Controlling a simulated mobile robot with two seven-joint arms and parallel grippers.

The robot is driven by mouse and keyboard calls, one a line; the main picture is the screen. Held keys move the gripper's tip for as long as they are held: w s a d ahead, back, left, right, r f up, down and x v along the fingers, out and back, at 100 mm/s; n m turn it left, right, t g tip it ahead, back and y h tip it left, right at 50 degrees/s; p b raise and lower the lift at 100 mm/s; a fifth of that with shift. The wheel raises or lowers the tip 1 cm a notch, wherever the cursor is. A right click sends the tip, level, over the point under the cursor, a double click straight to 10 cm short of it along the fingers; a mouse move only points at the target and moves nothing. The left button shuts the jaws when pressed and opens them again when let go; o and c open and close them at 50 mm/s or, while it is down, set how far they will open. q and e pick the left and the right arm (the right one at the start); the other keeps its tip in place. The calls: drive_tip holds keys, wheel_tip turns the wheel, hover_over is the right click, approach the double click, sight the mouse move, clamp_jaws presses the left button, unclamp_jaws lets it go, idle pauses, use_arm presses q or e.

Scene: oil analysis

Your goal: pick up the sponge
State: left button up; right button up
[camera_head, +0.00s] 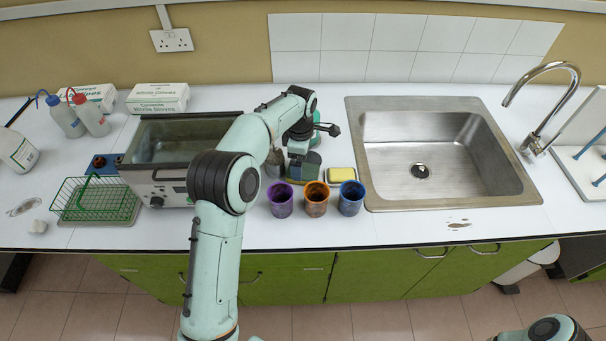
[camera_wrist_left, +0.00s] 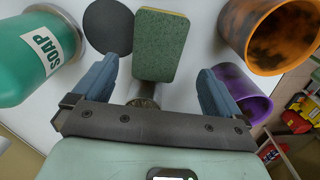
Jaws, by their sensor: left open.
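In the left wrist view a sponge (camera_wrist_left: 160,45), with a dark green face and a yellow edge, lies ahead of my left gripper (camera_wrist_left: 158,75). The fingers are open and apart, one to each side of the sponge's near end, and not visibly touching it. In the head view my left gripper (camera_head: 303,166) is low over the counter, behind the purple and orange cups, and largely hides what is under it. A yellow block (camera_head: 341,175), sponge-like, lies just right of it. My right gripper is not in view; only part of my right arm shows at bottom right.
Purple (camera_head: 280,201), orange (camera_head: 316,199) and blue (camera_head: 351,199) cups stand close in front of the gripper. A green soap bottle (camera_wrist_left: 35,50) stands on the other side. The metal sink (camera_head: 470,202) is to the right and a metal bath (camera_head: 170,143) to the left.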

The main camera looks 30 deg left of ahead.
use_arm(q)
drive_tip(key=f, duration=0.5)
drive_tip(key=shift+w+d, duration=0.15)
drive_tip(key=shift+w, duration=0.2)
drive_tip(key=c, duration=1.1)
